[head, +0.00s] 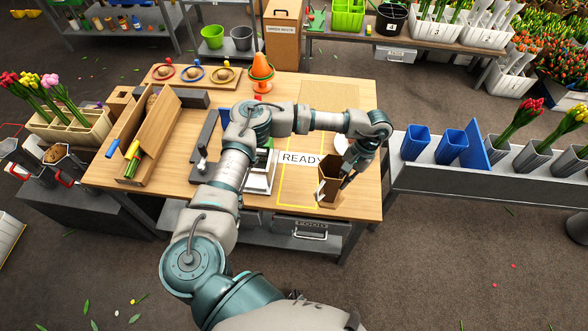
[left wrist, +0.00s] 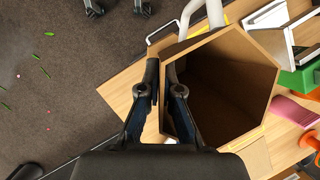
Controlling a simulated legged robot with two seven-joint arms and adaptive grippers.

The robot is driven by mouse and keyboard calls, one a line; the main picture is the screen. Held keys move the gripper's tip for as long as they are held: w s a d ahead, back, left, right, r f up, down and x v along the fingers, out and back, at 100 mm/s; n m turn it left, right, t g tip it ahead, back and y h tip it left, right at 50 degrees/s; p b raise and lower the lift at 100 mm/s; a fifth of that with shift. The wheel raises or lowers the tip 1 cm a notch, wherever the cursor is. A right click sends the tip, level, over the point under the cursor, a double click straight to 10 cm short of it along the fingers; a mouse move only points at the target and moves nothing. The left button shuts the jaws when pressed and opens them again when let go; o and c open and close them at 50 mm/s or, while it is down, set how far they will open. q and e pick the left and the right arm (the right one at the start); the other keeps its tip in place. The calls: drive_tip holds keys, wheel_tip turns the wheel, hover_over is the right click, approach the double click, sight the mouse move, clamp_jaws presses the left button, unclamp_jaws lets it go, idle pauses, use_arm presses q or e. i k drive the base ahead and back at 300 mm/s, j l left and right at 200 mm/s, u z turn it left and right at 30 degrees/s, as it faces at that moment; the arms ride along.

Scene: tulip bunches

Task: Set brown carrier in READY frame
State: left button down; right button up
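The brown carrier (head: 328,181), an open-topped hexagonal box, is upright near the table's right front corner. It looks empty in the left wrist view (left wrist: 228,85). The READY frame, a yellow outline (head: 280,190) with a white READY label (head: 297,158), lies on the wooden table. The carrier overlaps its right part from the head view; I cannot tell whether it touches the table. My left gripper (head: 346,180) is at the carrier's right wall. In the left wrist view its fingers (left wrist: 161,75) straddle that wall, one outside and one inside, closed on it. My right gripper is not in view.
Left of the frame stand a grey-and-white rack (head: 262,175) and a wooden box with coloured rolls (head: 150,140). An orange cone (head: 261,73) stands at the back. Right of the table, a grey bench holds blue pots (head: 416,142) and tulips.

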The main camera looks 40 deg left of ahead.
sight(301, 172)
drive_tip(key=k+u, duration=0.2)
drive_tip(key=u, duration=0.3)
drive_tip(key=k+j+u, duration=0.1)
drive_tip(key=u, duration=0.4)
drive_tip(key=i+l+u, duration=0.2)
drive_tip(key=l, duration=0.2)
drive_tip(key=i+l+u, duration=0.2)
drive_tip(key=l, duration=0.25)
drive_tip(key=l+u, duration=0.2)
drive_tip(key=l, duration=0.25)
drive_tip(key=l+u, duration=0.2)
drive_tip(key=l, duration=0.3)
drive_tip(key=i+l, duration=0.5)
drive_tip(key=l, duration=0.2)
drive_tip(key=i, duration=0.2)
